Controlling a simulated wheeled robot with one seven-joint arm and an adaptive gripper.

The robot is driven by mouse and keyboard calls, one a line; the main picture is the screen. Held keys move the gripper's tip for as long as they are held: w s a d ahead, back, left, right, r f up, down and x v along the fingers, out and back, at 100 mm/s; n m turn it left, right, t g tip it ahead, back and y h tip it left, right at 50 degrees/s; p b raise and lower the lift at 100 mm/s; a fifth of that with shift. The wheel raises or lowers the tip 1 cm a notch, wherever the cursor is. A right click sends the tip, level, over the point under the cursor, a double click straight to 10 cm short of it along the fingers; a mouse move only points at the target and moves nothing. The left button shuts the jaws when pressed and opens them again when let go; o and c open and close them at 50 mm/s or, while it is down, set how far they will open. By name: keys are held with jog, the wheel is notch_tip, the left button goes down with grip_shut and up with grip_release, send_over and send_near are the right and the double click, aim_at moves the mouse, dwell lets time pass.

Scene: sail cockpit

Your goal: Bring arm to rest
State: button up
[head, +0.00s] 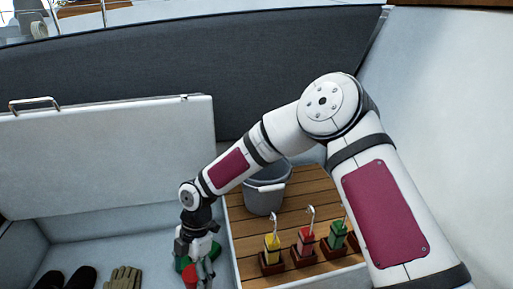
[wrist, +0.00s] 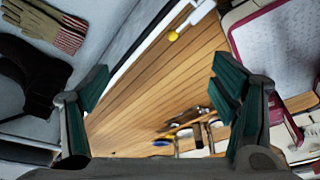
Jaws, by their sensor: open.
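My gripper (head: 197,272) hangs at the end of my arm, pointing down at the lower middle left of the head view, over the pale bench edge. In the wrist view my gripper (wrist: 160,85) has its teal-padded fingers spread wide apart, with nothing held between them. The wooden deck (wrist: 150,90) shows through the gap. In the head view a small red and green patch shows at the fingers; I cannot tell what the red part belongs to. My arm is bent at a high elbow and reaches down to the left.
A grey bucket (head: 264,197) stands on the wooden deck (head: 243,237). Yellow (head: 272,247), red (head: 305,240) and green (head: 337,234) handled items stand in dark bases beside my arm. Gloves (head: 124,278) and black shoes (head: 80,279) lie at lower left. An upright white panel (head: 105,150) stands behind.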

jog(key=w+d+r+m+t+h, duration=0.25)
jog(key=d+r+m+t, duration=0.25)
jog(key=d+r+m, duration=1.4)
jog(key=s+d+r+m+t, duration=0.1)
jog(key=s+d+r+m, duration=0.1)
jog(key=s+d+r, duration=0.4)
jog(key=s+d+r+m+t, duration=0.1)
jog(key=s+d+r+m, duration=0.25)
jog(key=d+r, duration=0.5)
jog(key=s+d+r+m+t, duration=0.1)
jog(key=s+d+m+t, duration=0.2)
jog(key=s, duration=0.4)
jog(key=s+f+m+g+b, duration=0.1)
jog(key=s+f+g+b, duration=0.2)
jog(key=s+f+b, duration=0.3)
jog(key=s+f+g+b, duration=0.3)
jog(key=s+f+b, duration=0.1)
jog(key=f, duration=0.4)
notch_tip(320, 180, up, 29)
jog(key=t+p, duration=0.3)
jog(key=p, duration=2.4)
jog(key=shift+f, duration=0.15)
